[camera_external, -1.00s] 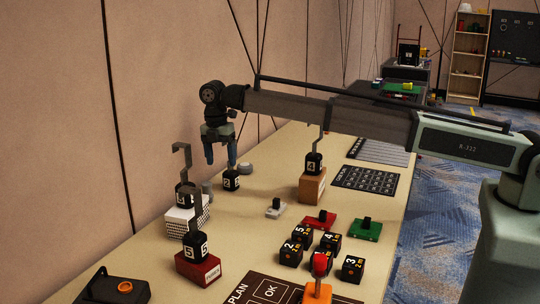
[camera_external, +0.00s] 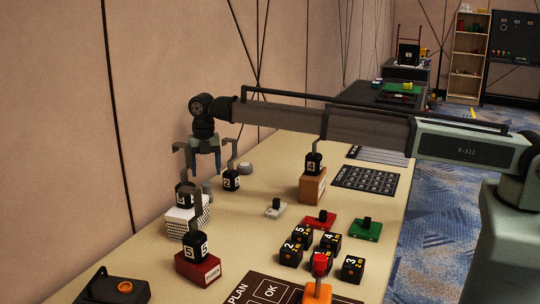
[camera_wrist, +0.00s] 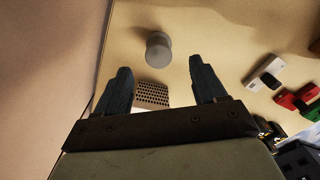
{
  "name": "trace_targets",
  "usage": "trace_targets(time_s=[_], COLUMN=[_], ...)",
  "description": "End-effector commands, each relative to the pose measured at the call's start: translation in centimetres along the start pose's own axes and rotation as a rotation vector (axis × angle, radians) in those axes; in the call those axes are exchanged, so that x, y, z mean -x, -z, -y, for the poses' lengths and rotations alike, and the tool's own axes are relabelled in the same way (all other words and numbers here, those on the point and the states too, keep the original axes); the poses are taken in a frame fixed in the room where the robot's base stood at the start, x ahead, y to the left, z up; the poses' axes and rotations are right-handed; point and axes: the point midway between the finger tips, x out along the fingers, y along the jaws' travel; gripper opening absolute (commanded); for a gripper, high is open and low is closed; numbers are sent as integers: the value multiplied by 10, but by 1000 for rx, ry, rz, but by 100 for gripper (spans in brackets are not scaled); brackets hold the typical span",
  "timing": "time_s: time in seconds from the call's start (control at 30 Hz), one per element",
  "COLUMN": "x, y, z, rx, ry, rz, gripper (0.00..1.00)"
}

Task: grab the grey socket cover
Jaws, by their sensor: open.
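Two short grey cylinders stand on the table, one at the back (camera_external: 246,168) and one (camera_external: 207,187) beside the white perforated box (camera_external: 186,216). A light grey block with a black knob (camera_external: 275,208) sits further right; I cannot tell which of these is the socket cover. My gripper (camera_external: 206,172) is open and empty, above the table near the wall. In the wrist view a grey cylinder (camera_wrist: 158,50) appears between and beyond the two fingertips, untouched. The perforated box (camera_wrist: 152,95) shows partly between the fingers, and the knobbed grey block (camera_wrist: 265,72) is at the right.
Hooked black weights stand nearby, one on the white box, one on a red box (camera_external: 198,267) and one on a brown box (camera_external: 312,187). Red (camera_external: 319,220) and green (camera_external: 366,230) knobbed blocks and several black cubes lie to the right. The wall is close on the left.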

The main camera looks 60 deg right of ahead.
Motion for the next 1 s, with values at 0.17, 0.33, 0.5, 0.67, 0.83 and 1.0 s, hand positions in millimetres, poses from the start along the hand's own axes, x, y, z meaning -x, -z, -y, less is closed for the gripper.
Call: trace_targets(time_s=[0.17,0.33,0.5,0.67,0.83,1.0], x=[-31,-42,-52,-72,-91,-94], y=[0,0,0,0,0,0], z=[0,0,-1,-2,-2,-2], rx=[-1,-1,-1,-1,-2,-1], ry=[1,-1,0,1,1,-1], rz=[-1,0,0,0,0,0], gripper=[70,70,70,70,70,70])
